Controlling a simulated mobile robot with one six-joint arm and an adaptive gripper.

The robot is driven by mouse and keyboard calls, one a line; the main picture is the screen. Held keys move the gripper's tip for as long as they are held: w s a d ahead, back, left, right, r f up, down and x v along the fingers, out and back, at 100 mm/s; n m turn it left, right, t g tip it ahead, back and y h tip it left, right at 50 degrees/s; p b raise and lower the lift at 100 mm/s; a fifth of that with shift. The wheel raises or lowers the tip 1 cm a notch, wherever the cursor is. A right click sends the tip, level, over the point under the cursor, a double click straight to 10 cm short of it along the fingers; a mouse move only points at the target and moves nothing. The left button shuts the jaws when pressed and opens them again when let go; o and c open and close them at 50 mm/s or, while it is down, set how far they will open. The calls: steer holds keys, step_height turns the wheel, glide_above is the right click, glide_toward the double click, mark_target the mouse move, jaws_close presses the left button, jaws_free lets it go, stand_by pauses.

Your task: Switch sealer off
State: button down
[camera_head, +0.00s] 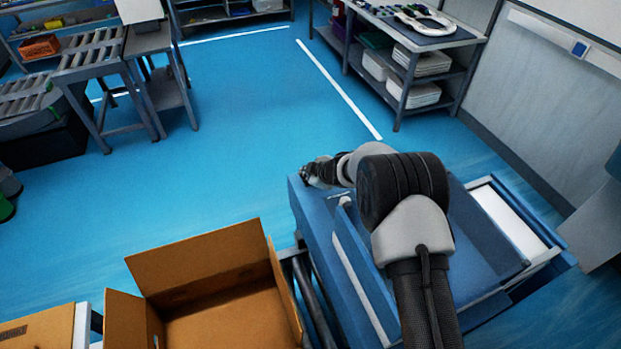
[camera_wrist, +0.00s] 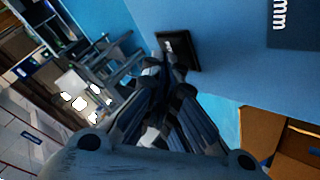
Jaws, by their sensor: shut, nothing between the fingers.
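The sealer (camera_head: 318,228) is the blue machine at the lower right of the head view, partly covered by my arm. Its blue side panel (camera_wrist: 225,55) fills the upper right of the wrist view. A black switch box (camera_wrist: 192,50) with a small white marking is mounted on this panel. My gripper (camera_wrist: 170,66) is shut and empty, with its fingertips in front of the lower left part of the switch box. I cannot tell whether they touch it. In the head view my gripper (camera_head: 316,173) is at the sealer's far left corner, and the switch is hidden there.
An open cardboard box (camera_head: 205,262) stands left of the sealer, beside metal rollers (camera_head: 312,300). A shelf bench (camera_head: 420,45) stands at the back right. A roller table (camera_head: 90,55) stands at the upper left. The blue floor between is clear.

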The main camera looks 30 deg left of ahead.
steer(key=shift+r+p, duration=0.4)
steer(key=shift+r, duration=0.05)
step_height(320, 180, up, 6)
steer(key=p, duration=0.6)
steer(key=shift+p, duration=0.3)
